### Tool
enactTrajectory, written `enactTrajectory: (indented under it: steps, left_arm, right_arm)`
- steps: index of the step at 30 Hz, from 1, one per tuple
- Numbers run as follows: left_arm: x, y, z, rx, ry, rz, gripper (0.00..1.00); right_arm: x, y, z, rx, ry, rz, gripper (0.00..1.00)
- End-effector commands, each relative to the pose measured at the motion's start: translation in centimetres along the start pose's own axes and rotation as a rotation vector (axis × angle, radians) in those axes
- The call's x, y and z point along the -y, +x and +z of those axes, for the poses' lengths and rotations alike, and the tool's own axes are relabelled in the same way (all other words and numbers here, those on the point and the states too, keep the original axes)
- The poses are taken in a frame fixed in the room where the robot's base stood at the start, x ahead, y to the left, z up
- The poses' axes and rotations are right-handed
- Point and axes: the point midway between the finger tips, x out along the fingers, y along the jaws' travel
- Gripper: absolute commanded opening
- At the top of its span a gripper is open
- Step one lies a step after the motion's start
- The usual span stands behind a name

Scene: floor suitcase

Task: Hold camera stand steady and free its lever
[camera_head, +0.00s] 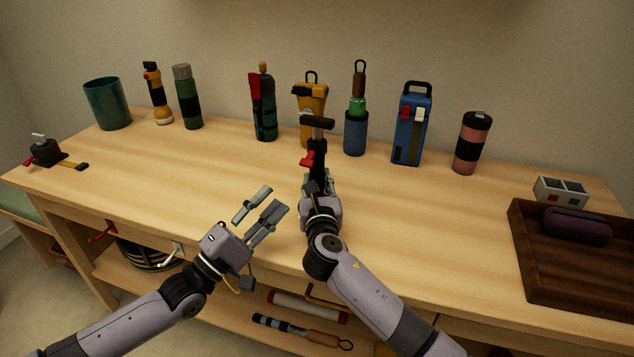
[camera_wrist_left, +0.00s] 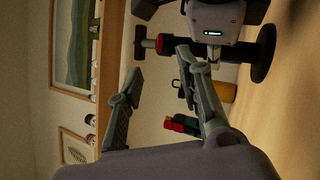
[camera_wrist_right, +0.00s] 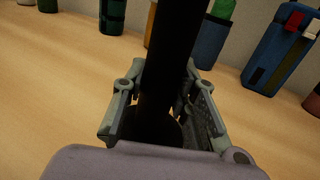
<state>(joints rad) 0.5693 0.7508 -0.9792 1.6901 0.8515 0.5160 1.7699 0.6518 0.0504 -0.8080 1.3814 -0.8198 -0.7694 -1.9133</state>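The camera stand (camera_head: 317,160) is a black upright post with a crossbar top and a red lever (camera_head: 307,158) on its left side. My right gripper (camera_head: 320,186) is around the post below the lever; in the right wrist view its fingertips press the post (camera_wrist_right: 170,60) from both sides. My left gripper (camera_head: 260,212) is open and empty, to the left of the stand and nearer the front edge. The left wrist view shows the stand sideways, with its red lever (camera_wrist_left: 160,43) and round black base (camera_wrist_left: 263,55), beyond my open left fingers (camera_wrist_left: 165,95).
Bottles, flashlights and a blue case (camera_head: 411,128) line the back of the bench. A teal cup (camera_head: 107,103) stands back left, a small black device (camera_head: 45,153) at the left end. A dark wooden tray (camera_head: 570,285) is at the right. The bench around the stand is clear.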

Motion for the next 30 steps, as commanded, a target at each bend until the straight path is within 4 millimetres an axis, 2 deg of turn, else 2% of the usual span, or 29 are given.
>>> enactTrajectory:
  steps: [1,10,16,20,23,26,30]
  left_arm:
    - [0.0,0.0,0.0,0.0,0.0,0.0,0.33]
    - [0.0,0.0,0.0,0.0,0.0,0.0,0.33]
    - [0.0,0.0,0.0,0.0,0.0,0.0,0.33]
    - [0.0,0.1,0.1,0.004,0.032,-0.005,0.24]
    - [0.0,0.4,0.4,0.016,0.138,-0.022,0.17]
    - [0.0,0.9,0.9,0.041,0.336,-0.053,0.11]
    - [0.0,1.6,1.5,0.089,0.715,-0.101,0.01]
  right_arm:
    - [0.0,0.0,0.0,0.0,0.0,0.0,0.2]
    - [0.0,0.0,0.0,0.0,0.0,0.0,0.0]
    - [0.0,0.0,0.0,0.0,0.0,0.0,0.0]
    - [0.0,0.0,0.0,0.0,0.0,0.0,0.0]
    - [0.0,0.0,0.0,0.0,0.0,0.0,0.0]
    - [0.0,0.0,0.0,0.0,0.0,0.0,0.0]
    - [0.0,0.0,0.0,0.0,0.0,0.0,0.0]
